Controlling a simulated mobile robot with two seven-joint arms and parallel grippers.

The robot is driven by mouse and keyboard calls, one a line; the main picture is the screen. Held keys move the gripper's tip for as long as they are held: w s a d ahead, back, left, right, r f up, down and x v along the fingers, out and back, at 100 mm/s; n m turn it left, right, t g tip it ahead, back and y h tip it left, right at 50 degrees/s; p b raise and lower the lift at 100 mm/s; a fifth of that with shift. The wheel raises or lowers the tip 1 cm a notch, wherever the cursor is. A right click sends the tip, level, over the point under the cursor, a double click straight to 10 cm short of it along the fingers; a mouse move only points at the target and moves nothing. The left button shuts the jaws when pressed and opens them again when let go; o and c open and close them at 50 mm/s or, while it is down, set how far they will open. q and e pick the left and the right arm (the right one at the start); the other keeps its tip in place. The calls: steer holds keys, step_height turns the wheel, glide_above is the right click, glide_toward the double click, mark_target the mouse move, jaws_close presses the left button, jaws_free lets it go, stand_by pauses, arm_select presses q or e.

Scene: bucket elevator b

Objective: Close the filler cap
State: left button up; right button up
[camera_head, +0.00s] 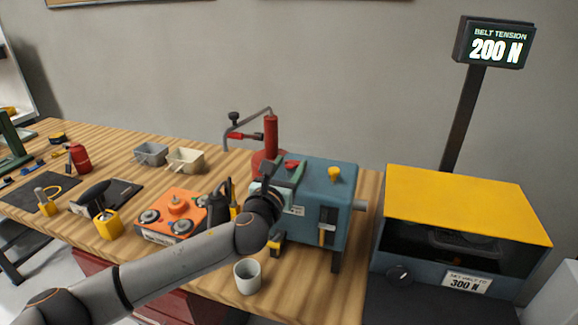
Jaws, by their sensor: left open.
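A blue gearbox-like housing (338,200) stands on the bench, with a yellow knob (334,174) on its top right and a small red part (291,163) on its top left. I cannot tell for sure which of these is the filler cap, or whether it is open. My left gripper (283,176) is open at the top left corner of the housing, close to the red part. It covers part of the housing's left side, and I cannot tell whether it touches. My right gripper is not in view.
A red hand pump (271,135) stands behind the housing. An orange box (176,207) with round parts lies left, and a white cup (247,276) in front. A yellow-topped unit (460,205) reads "300 N"; the display (495,44) above reads "BELT TENSION 200 N".

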arm_select(q)
steer(key=shift+c, duration=0.2)
jaws_close()
stand_by(0.3)
